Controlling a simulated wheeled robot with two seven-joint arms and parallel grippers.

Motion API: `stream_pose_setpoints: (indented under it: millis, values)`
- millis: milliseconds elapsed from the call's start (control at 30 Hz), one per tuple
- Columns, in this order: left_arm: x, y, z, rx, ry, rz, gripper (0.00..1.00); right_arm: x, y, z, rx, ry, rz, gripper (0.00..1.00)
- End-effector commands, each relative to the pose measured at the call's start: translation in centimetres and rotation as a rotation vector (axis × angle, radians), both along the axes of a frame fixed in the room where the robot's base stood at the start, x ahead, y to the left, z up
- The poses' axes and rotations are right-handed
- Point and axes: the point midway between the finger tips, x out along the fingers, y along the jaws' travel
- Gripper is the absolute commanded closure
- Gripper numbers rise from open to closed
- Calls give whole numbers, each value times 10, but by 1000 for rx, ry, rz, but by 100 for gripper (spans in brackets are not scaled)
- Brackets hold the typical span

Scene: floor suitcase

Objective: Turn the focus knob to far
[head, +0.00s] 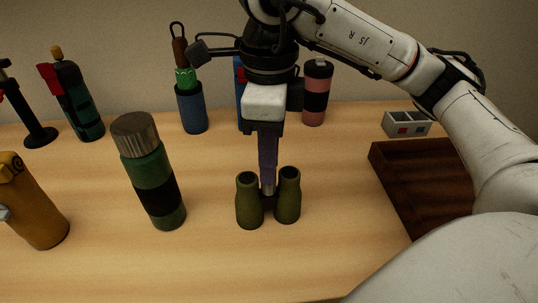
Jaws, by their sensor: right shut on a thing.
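Olive-green binoculars (288,200) stand upright on the wooden table, with their two barrels side by side. My right gripper (268,185) points straight down from above, its fingertips between the two barrels at the middle bridge. It is shut on the focus knob there. The fingers hide most of the knob, so its setting and any marks cannot be read.
A green and black flask with a metal lid (158,180) stands left of the binoculars, and a mustard bottle (38,215) farther left. Several bottles stand along the back. A dark wooden tray (400,190) lies to the right, a small grey box (406,124) behind it.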

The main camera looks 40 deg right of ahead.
Motion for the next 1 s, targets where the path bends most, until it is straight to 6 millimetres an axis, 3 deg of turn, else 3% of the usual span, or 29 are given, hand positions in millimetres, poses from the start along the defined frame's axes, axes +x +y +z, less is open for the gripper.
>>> stream_pose_setpoints:
  millis: [400, 1000]
  values:
    - [2, 0, 5, 0, -5, 0, 69, 0, 0, 0, 0, 0, -235, 100]
    - [2, -1, 6, -3, -6, 2, 69, 0, 0, 0, 0, 0, -285, 100]
